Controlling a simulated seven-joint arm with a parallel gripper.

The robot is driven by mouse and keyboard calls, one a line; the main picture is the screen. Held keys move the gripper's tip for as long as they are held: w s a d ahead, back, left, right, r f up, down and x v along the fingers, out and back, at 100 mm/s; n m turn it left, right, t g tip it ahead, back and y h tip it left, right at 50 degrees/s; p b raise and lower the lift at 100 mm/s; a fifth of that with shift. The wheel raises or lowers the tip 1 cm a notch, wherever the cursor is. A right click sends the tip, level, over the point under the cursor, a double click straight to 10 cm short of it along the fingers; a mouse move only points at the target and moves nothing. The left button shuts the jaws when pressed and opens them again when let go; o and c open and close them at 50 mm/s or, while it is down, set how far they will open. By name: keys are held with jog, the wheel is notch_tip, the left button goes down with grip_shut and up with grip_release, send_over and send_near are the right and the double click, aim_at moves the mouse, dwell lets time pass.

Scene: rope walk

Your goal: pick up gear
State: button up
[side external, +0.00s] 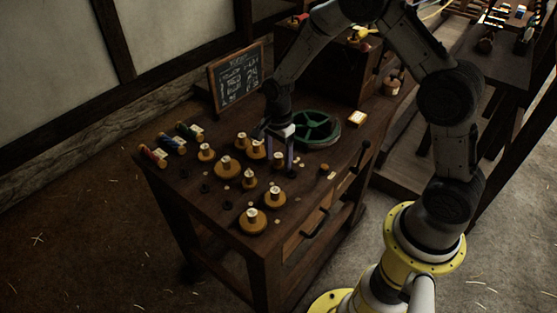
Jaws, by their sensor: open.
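My gripper (281,164) is open and points down over the middle of the dark workbench. Its fingers are close to the bench top, between several wooden spool-like pieces and a green spoked wheel (316,128). The wheel lies flat just behind and to the right of the gripper. A wooden piece with a pale top (279,159) is at or behind the fingers; I cannot tell whether they touch it. Small dark round pieces, such as one at the left (205,188), lie on the bench. They are too small to tell which is a gear.
Several wooden pieces on round bases, such as the front one (252,221), crowd the bench (203,206). Coloured rolls (153,156) lie at the left edge. A chalkboard (240,77) stands at the back.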

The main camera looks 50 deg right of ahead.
aim_at(278, 155)
grip_shut()
dwell(0.3)
jog(key=shift+r, duration=0.1)
jog(key=shift+r, duration=0.45)
notch_tip(278, 155, up, 2)
jog(key=shift+r, duration=0.2)
jog(key=s+r, duration=1.3)
jog(key=s, duration=0.1)
jog(key=shift+a+r, duration=0.3)
jog(key=shift+a, duration=0.05)
